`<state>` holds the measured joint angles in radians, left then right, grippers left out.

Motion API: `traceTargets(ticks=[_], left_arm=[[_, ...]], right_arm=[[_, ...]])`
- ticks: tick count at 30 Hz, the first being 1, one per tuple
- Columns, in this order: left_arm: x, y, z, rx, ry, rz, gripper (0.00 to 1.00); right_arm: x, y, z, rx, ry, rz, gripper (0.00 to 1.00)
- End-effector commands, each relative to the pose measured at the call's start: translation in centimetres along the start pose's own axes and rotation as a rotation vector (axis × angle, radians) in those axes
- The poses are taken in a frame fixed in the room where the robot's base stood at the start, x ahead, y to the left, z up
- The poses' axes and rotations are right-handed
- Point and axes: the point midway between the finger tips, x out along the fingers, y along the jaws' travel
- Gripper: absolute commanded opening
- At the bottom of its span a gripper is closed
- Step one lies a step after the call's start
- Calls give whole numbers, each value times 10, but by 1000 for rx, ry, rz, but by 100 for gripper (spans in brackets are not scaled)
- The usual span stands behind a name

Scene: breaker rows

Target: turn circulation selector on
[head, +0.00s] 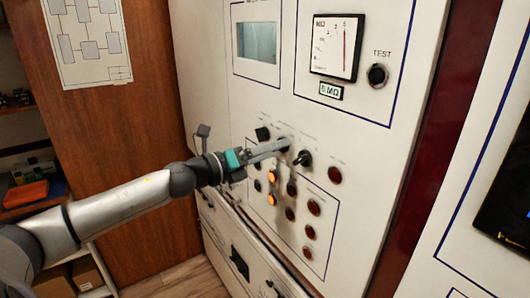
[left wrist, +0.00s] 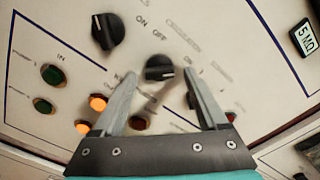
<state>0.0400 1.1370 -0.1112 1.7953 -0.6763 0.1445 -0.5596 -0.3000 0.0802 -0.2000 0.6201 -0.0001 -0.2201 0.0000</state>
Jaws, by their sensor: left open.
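The circulation selector (left wrist: 159,68) is a black rotary knob on the white panel, below a slanted label that seems to read circulation. In the left wrist view it lies between the fingertips of my left gripper (head: 282,146), which is open with one finger on each side. A pale mark on the knob points to the right. I cannot tell whether the fingers touch it. In the head view the fingers mostly hide this knob. My right gripper is in neither view.
A second black knob (head: 263,134) is on one side and a third (head: 303,159) on the other, close to the fingers. Lamps, some lit orange (head: 271,177), sit below. A meter (head: 337,46) and a test button (head: 377,75) are higher on the panel.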

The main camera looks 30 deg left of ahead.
Motion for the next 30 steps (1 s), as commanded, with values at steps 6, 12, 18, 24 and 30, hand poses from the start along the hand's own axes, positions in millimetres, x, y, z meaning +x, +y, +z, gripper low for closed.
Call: traceTargets(ticks=[6,12,18,24,30], left_arm=[[-6,1,-1,-3,0,1,76],[-20,2,-2,-2,1,2,76],[-34,1,-2,-4,2,0,76],[-49,1,-2,-3,2,1,76],[-68,0,-1,-5,2,0,76]], right_arm=[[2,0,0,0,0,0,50],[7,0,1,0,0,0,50],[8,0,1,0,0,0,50],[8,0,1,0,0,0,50],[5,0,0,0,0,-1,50]])
